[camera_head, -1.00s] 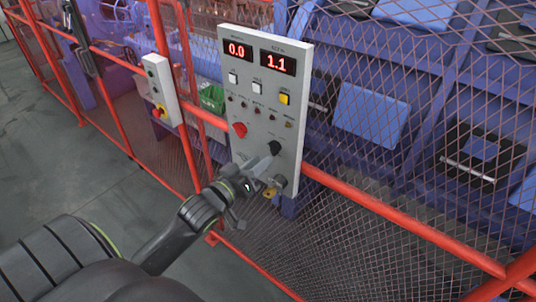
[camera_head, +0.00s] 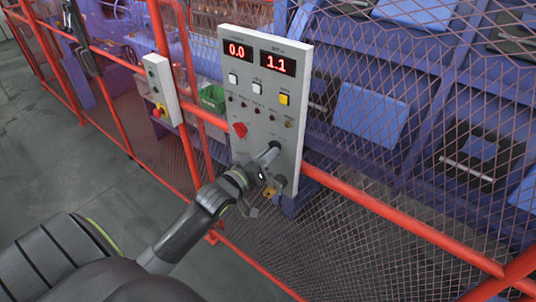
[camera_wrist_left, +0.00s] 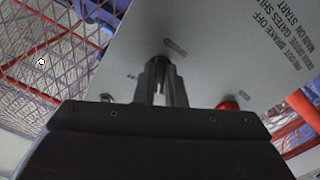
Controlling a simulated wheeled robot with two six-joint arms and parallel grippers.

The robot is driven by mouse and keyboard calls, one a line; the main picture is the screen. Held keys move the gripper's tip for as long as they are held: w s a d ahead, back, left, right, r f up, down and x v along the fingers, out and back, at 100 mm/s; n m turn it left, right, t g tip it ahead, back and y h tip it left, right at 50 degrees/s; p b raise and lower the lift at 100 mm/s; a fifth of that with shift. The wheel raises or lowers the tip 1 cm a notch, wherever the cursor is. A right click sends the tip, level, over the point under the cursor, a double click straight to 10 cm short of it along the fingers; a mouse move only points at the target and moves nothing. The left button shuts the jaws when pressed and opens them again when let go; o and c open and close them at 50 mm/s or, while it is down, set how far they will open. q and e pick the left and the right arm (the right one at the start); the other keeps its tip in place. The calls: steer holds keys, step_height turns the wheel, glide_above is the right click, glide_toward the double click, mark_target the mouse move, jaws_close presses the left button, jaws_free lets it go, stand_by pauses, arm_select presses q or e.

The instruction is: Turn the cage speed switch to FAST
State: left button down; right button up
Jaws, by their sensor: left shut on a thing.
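The grey control panel (camera_head: 290,110) stands on the red fence, with displays reading 0.0 and 1.1. The cage speed switch (camera_head: 275,146), a small black knob low on the panel, is mostly hidden by my left gripper (camera_head: 268,156). In the left wrist view the gripper's two dark fingers (camera_wrist_left: 160,88) are shut on the knob (camera_wrist_left: 158,63), which sticks out from the panel face. Small labels lie on either side of it, too blurred to read. Which way the knob points cannot be told. My right gripper is not in view.
A red button (camera_head: 239,130) sits left of the switch, with white buttons, a yellow button (camera_head: 284,99) and small lamps above. A brass key-like part (camera_head: 269,191) is just below the gripper. Red rails (camera_head: 400,228) and mesh surround the panel. A smaller button box (camera_head: 161,90) hangs left.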

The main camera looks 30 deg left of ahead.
arm_select(q)
steer(key=shift+m, duration=0.5)
steer(key=shift+a+m+b, duration=0.15)
steer(key=shift+m+b, duration=0.75)
steer(key=shift+m, duration=1.85)
steer(key=shift+a+m+b, duration=0.1)
steer(key=shift+m+b, duration=0.8)
steer(key=shift+m, duration=1.85)
steer(key=c, duration=1.5)
jaws_free()
